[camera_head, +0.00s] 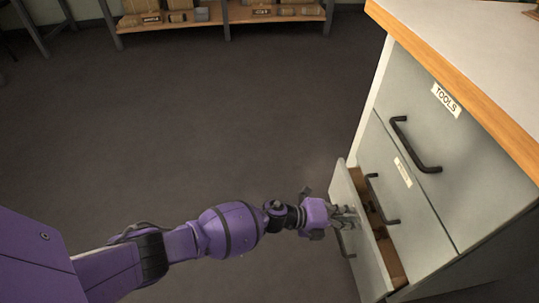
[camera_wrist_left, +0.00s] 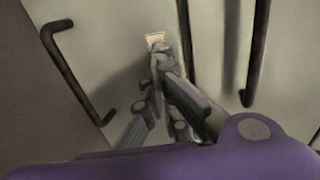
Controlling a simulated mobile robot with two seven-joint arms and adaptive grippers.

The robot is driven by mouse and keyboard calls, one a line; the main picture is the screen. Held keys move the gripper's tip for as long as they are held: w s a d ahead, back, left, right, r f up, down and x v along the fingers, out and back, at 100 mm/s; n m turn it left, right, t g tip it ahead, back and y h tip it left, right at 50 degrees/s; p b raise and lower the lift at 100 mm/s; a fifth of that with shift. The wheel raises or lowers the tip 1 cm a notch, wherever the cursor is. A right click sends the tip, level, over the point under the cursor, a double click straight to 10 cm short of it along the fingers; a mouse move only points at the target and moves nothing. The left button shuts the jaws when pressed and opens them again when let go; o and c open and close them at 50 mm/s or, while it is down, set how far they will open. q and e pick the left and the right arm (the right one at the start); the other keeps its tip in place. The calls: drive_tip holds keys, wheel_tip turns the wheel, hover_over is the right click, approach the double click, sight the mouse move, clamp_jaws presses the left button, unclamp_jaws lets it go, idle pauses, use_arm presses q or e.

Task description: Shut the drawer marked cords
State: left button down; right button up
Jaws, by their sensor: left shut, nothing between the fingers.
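A grey drawer (camera_head: 366,254) stands pulled out at the bottom of the cabinet, its brown inside showing behind the front. Its black handle (camera_head: 343,243) is on the outer face; a dark handle also shows in the left wrist view (camera_wrist_left: 72,72). A small label (camera_wrist_left: 155,39) sits on the pale front there, too small to read, so I cannot confirm the word cords. My left gripper (camera_head: 350,215) is shut and empty, its fingers at the drawer front beside the handle. In the left wrist view the fingers (camera_wrist_left: 160,85) partly cover that front. Whether they touch it is unclear.
The cabinet's top drawer (camera_head: 425,100), marked TOOLS, and the middle drawer (camera_head: 386,165), with an unreadable label, are closed. A wood-edged worktop (camera_head: 470,50) overhangs them. A low shelf (camera_head: 220,20) with boxes stands at the back. The dark floor (camera_head: 220,120) is clear.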

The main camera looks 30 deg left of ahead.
sight(365, 215)
use_arm(q)
drive_tip(key=w+d, duration=0.3)
drive_tip(key=d, duration=0.1)
drive_tip(key=shift+w+d+r+b, duration=0.1)
drive_tip(key=shift+r+b, duration=0.15)
drive_tip(key=shift+b, duration=0.1)
drive_tip(key=shift+w+d, duration=0.25)
drive_tip(key=shift+d, duration=0.05)
